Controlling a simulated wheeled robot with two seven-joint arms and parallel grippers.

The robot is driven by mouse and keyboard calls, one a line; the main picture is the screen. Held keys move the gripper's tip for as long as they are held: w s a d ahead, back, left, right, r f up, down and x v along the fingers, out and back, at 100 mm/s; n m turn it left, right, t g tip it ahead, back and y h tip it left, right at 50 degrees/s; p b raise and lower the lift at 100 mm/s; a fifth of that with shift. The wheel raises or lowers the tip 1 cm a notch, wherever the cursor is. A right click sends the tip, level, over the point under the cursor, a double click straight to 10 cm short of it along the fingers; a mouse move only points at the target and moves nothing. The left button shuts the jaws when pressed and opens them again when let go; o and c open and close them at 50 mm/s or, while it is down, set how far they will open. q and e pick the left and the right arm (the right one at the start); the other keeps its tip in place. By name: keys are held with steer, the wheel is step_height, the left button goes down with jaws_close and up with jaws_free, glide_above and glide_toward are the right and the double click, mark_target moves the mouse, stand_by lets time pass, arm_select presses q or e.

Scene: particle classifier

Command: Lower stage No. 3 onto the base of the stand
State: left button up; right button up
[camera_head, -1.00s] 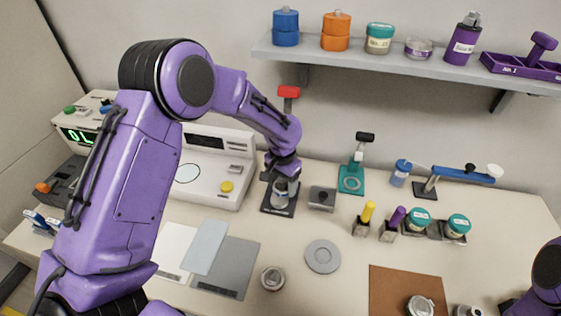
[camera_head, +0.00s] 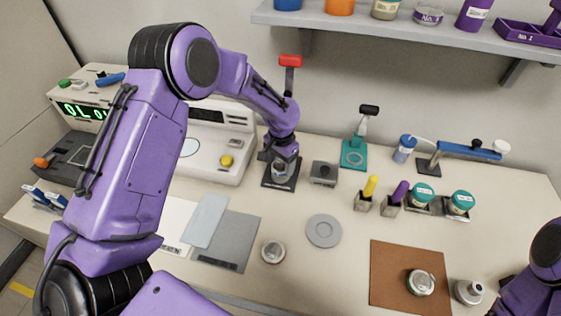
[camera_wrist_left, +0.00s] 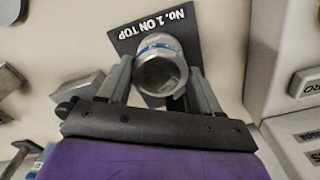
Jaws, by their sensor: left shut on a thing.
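The stand has a black base plate (camera_head: 273,184) and a red top (camera_head: 290,61). The stage is over the plate, which is lettered "No. 1 ON TOP" (camera_wrist_left: 126,40) in the wrist view. I cannot tell whether it touches the plate. My right gripper is out of view.
A white machine (camera_head: 205,160) stands left of the stand and a small grey block (camera_head: 323,174) right of it. In front lie a grey disc (camera_head: 323,231) and a round metal part (camera_head: 273,251). A brown mat (camera_head: 395,262) is at front right. A shelf (camera_head: 400,32) hangs above.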

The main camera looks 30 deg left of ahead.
arm_select(q)
steer(key=shift+p, duration=0.75)
stand_by(0.4)
steer(key=shift+f, duration=0.5)
stand_by(0.6)
steer(key=o, duration=1.2)
steer(key=shift+r, duration=0.15)
step_height(320, 180, up, 10)
steer(key=shift+f+b, duration=0.2)
steer(key=shift+b, duration=0.85)
steer(key=shift+r, duration=0.35)
